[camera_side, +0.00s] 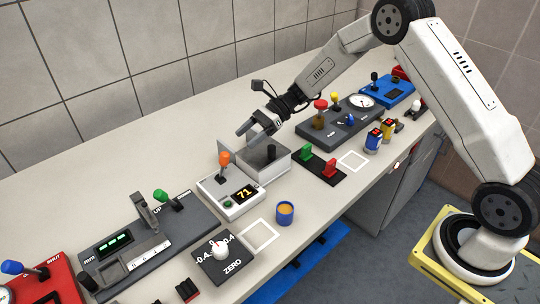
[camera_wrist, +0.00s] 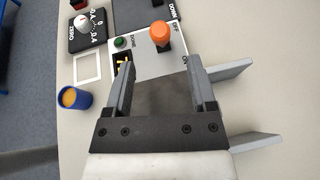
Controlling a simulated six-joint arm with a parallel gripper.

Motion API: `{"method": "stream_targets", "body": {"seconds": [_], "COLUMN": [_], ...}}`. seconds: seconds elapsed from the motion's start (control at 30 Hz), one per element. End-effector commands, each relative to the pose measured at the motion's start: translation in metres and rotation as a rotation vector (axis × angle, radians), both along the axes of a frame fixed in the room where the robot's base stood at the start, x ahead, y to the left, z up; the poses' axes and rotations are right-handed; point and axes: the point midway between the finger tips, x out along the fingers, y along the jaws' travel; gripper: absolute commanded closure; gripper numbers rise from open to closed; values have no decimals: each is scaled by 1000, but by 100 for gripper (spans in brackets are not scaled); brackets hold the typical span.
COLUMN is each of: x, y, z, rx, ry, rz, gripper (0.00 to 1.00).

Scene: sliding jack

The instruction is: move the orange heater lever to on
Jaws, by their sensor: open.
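The orange heater lever (camera_side: 224,158) stands upright on a white heater box (camera_side: 214,192) with a 71 display and a green button. In the wrist view the orange knob (camera_wrist: 161,34) lies beyond my fingertips, between their lines. Lettering shows along the box edge beside it; I cannot tell exactly which mark the lever stands at. My gripper (camera_side: 254,130) hangs above and to the right of the lever in the side view, over a grey metal bath. Its fingers (camera_wrist: 160,66) are apart and empty, not touching the lever. They hide part of the display in the wrist view.
The grey bath (camera_side: 281,170) adjoins the heater box. A green-handled caliper device (camera_side: 150,240), a ZERO dial box (camera_side: 222,257) and a blue cup (camera_side: 285,213) are nearby. A switch base with red and green levers (camera_side: 320,167) stands right. The bench behind the heater is clear.

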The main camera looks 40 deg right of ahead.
Motion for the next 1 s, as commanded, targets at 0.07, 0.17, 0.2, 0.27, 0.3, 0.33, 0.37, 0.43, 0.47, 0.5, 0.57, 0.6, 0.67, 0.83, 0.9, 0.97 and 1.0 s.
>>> {"method": "stream_targets", "body": {"seconds": [0.07,0.17,0.2,0.27,0.3,0.33,0.37,0.43,0.47,0.5,0.57,0.6,0.67,0.83,0.9,0.97,1.0], "x": [0,0,0,0,0,0,0,0,0,0,0,0,1,0,0,0,0], "y": [-1,-1,-1,-1,-1,-1,-1,-1,-1,-1,-1,-1,-1,-1,-1,-1,-1], "z": [0,0,0,0,1,1,2,6,9,15,24,33,44,82,97,110,119], "rx": [0,0,0,0,0,0,0,0,0,-2,-2,-2,-1,-2,-2,-1,-1], "ry": [0,0,0,0,0,0,-1,-2,-3,-4,-4,-6,-6,-6,-6,-6,-5], "rz": [0,0,0,0,0,0,0,0,0,1,0,0,-1,1,1,1,0], "gripper": [28,28,28,37,50,60,69,91,100,100,100,100,100,100,100,100,100]}}
